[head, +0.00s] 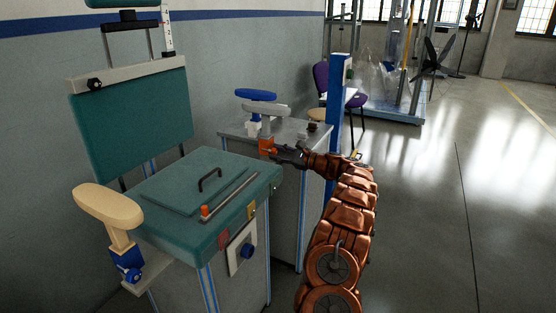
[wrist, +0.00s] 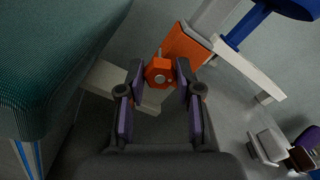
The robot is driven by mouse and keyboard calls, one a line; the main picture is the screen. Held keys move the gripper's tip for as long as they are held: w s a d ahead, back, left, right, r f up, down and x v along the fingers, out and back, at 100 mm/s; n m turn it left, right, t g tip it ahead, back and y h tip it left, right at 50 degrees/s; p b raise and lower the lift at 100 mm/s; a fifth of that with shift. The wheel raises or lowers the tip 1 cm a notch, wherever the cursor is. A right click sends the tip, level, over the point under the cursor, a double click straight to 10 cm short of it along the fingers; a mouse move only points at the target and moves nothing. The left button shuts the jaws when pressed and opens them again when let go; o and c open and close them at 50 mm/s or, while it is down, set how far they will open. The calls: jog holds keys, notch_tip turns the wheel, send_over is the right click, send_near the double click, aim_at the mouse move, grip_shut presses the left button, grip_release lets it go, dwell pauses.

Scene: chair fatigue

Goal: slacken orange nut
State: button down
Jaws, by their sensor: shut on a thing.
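The orange nut (wrist: 158,71) shows in the wrist view, with a grey bolt end at its centre. It sits on an orange block (wrist: 188,45) at the foot of a grey armrest post. My gripper (wrist: 160,84) has its two fingers on either side of the nut and is shut on it. In the head view, my gripper (head: 283,153) reaches in from the right to the orange block (head: 267,146) under the grey armrest (head: 267,109). The nut is too small and covered to make out there.
The teal seat (head: 165,205) with a black handle (head: 210,179) is left of my gripper. A beige armrest (head: 108,204) stands at front left. A blue armrest (head: 256,95) and a grey table (head: 305,140) are behind. A blue post (head: 338,110) stands close by. Open floor (head: 480,180) is at right.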

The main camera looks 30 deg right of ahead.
jog(key=n+b, duration=1.6)
jog(key=n, duration=0.6)
jog(key=shift+f, duration=0.15)
jog(key=shift+n, duration=1.6)
jog(key=c, duration=0.8)
grip_release()
